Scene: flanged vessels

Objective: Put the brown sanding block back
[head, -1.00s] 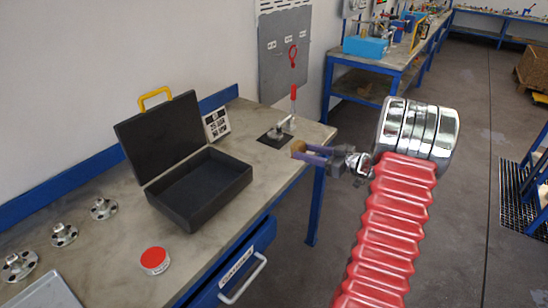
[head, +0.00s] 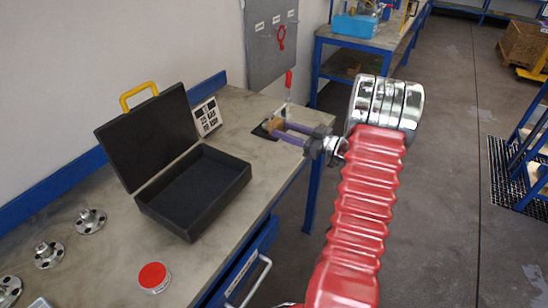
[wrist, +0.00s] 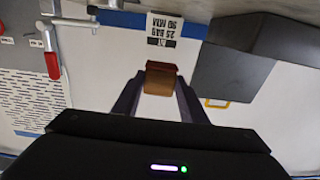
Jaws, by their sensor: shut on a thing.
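My gripper (head: 281,129) has purple fingers and is shut on the brown sanding block (head: 272,125). In the head view it is at the far right end of the workbench, in front of the black mat and toggle clamp. In the wrist view the block (wrist: 160,78) sits between the two fingertips (wrist: 157,88). An open black case (head: 206,192) with a yellow handle stands on the bench left of my gripper, its lid raised at the back. Its tray looks empty. The place where the block belongs cannot be told.
A red-handled clamp (head: 289,85) stands just behind my gripper. A printed sign (head: 207,116) leans beside the case lid. A round red-lidded tin (head: 153,277) and several metal flanges (head: 90,221) are on the bench. A blue drawer (head: 240,275) is at its front.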

